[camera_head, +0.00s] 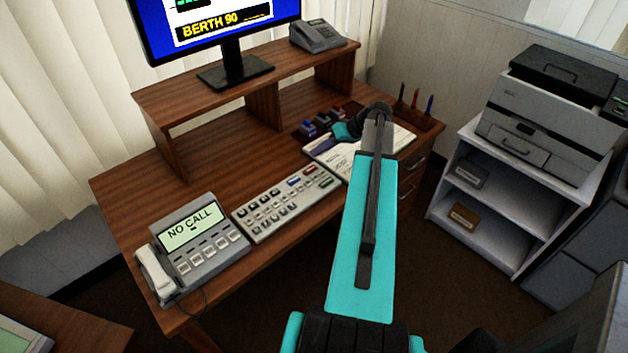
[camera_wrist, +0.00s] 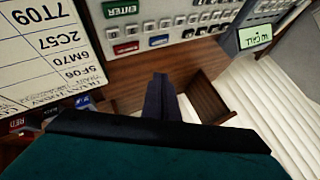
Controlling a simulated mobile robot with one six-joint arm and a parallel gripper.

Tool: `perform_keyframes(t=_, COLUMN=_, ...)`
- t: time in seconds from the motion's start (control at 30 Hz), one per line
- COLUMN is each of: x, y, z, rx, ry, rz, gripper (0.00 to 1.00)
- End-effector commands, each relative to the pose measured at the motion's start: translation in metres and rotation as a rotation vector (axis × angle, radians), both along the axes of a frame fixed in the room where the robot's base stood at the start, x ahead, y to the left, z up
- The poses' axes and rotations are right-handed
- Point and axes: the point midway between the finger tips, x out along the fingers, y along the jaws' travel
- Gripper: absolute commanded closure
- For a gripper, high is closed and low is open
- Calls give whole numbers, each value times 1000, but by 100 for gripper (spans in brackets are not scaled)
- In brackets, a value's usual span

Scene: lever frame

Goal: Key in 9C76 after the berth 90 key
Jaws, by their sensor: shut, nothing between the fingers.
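A pale keypad (camera_head: 287,202) lies on the desk, with rows of grey keys and a few blue, red and green keys. In the wrist view the keypad (camera_wrist: 172,18) appears at the top, with a green ENTER key (camera_wrist: 121,9); most other labels are too small to read. The monitor (camera_head: 215,25) shows "BERTH 90" in yellow. My gripper (camera_head: 310,149) is shut and empty, above the open book or papers (camera_head: 331,157) to the right of the keypad. Its dark fingers (camera_wrist: 160,80) point toward the keypad in the wrist view, apart from the keys.
A desk phone (camera_head: 198,246) reading "NO CALL" stands left of the keypad. A printed sheet (camera_wrist: 45,60) lists codes including 7T09, 2C57 and 6M70. Stamps (camera_head: 322,122) and a pen holder (camera_head: 418,116) stand behind the papers. The raised shelf (camera_head: 205,88) bounds the desk's back.

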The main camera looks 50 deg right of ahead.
Motion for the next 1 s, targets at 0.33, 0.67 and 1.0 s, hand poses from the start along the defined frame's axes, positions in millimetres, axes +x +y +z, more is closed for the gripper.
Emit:
perform_keyframes(t=0.33, x=-2, y=-3, z=0, rx=0, ry=1, rz=-5, gripper=100)
perform_keyframes(t=0.67, x=-3, y=-4, z=-11, rx=1, ry=0, rz=-7, gripper=100)
perform_keyframes(t=1.0, x=-4, y=-5, z=-42, rx=1, ry=1, rz=-9, gripper=100)
